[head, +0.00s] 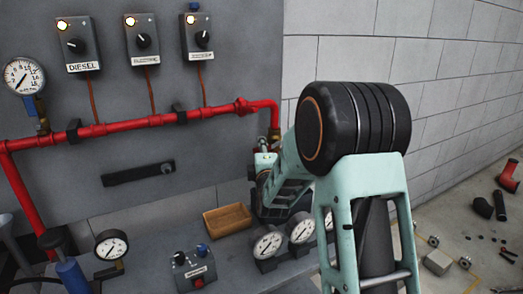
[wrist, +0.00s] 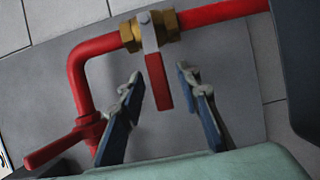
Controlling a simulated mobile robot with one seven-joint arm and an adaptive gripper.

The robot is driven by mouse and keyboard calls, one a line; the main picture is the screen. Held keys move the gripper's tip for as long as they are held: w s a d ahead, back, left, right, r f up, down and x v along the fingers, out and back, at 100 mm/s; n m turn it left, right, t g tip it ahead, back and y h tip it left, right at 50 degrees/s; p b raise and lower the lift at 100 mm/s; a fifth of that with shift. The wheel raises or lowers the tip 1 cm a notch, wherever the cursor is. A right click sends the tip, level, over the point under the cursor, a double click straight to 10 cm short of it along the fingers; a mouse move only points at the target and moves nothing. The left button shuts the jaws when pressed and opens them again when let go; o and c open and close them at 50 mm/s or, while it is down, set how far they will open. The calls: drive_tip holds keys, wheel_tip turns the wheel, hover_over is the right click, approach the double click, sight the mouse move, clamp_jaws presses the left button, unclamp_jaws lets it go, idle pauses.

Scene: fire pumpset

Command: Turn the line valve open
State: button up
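In the wrist view, a brass valve (wrist: 150,30) sits on a red pipe. Its lever has a grey metal stem and a red grip (wrist: 158,82), and lies roughly across the pipe. My gripper (wrist: 160,78) is open, with one finger on each side of the red grip and a visible gap to both. Nothing is held. In the head view my gripper (head: 264,160) is at the right end of the red pipe, largely hidden by my arm. A bit of brass (head: 274,134) shows there; the lever is hidden.
Another red lever (wrist: 60,145) is on the pipe's lower bend, left of my gripper. In the head view, a wooden tray (head: 227,219) and gauges (head: 268,245) stand below my gripper. A grey panel (head: 160,100) with switch boxes is behind the pipe.

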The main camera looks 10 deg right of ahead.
drive_tip(key=shift+w, duration=0.1)
drive_tip(key=shift+c, duration=0.6)
clamp_jaws()
drive_tip(key=shift+r, duration=0.1)
